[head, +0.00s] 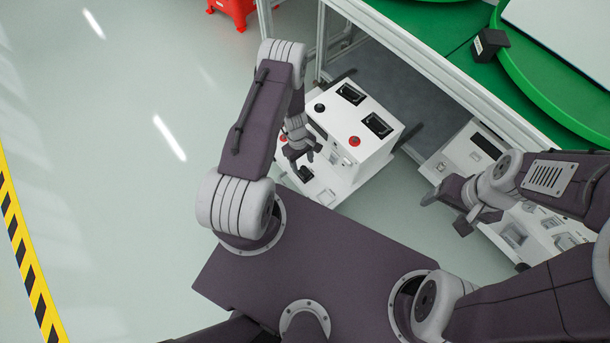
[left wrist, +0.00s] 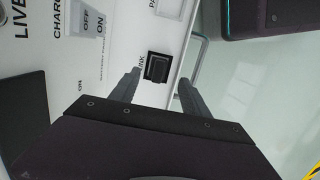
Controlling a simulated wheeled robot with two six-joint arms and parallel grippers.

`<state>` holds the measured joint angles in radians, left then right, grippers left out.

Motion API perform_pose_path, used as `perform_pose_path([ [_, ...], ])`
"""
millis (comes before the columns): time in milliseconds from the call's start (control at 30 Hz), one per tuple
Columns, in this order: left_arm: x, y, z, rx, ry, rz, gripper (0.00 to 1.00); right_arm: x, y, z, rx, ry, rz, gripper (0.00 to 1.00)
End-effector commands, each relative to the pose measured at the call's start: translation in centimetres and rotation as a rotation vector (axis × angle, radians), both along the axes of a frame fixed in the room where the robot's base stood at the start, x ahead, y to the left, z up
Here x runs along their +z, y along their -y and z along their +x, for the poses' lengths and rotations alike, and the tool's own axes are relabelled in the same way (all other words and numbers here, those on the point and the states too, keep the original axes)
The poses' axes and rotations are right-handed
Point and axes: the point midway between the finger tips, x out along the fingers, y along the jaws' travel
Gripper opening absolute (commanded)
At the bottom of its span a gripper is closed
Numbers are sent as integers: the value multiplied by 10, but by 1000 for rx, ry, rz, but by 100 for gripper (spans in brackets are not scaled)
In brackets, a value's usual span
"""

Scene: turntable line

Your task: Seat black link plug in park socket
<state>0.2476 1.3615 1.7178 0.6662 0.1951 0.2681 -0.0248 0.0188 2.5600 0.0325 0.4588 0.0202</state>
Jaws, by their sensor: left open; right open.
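The black link plug (left wrist: 157,67) sits at the socket marked LINK on a white panel, in the left wrist view. It also shows as a small dark block (head: 305,174) in the head view. A grey socket (left wrist: 171,7) beside a label cut off after "PA" shows at the top edge of the left wrist view. My left gripper (head: 302,160) is open over the white box; in the left wrist view its fingers (left wrist: 159,80) lie on either side of the plug, apart from it.
The white box (head: 347,171) carries red knobs and dark displays. A second white panel unit (head: 440,165) stands at right. A pale frame and green turntable (head: 540,85) lie beyond. Floor at left is clear.

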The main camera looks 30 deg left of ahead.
Motion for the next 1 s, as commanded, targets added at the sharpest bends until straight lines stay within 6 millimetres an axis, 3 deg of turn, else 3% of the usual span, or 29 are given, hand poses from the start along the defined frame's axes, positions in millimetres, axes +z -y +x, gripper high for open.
perform_pose_path([
  [167, -9, 1, 1, 0, 1, 1, 55, -7, 0, 0, 0, 0, 0, 73],
  [400, -52, 8, 0, 0, 0, 1, 55, -39, 0, 0, 0, 0, 0, 73],
  [633, -53, 9, 0, 0, 2, 1, 55, -36, 0, 0, 0, 0, 0, 73],
  [667, -53, 9, 0, 0, 2, 1, 49, -36, 0, 0, 0, 0, 0, 73],
  [833, -53, 9, -1, 0, 1, 1, 2, -36, 0, 0, 0, 0, 0, 73],
  [1000, -52, 9, 0, 0, 1, 1, 0, -36, 0, 0, 0, 0, 0, 73],
])
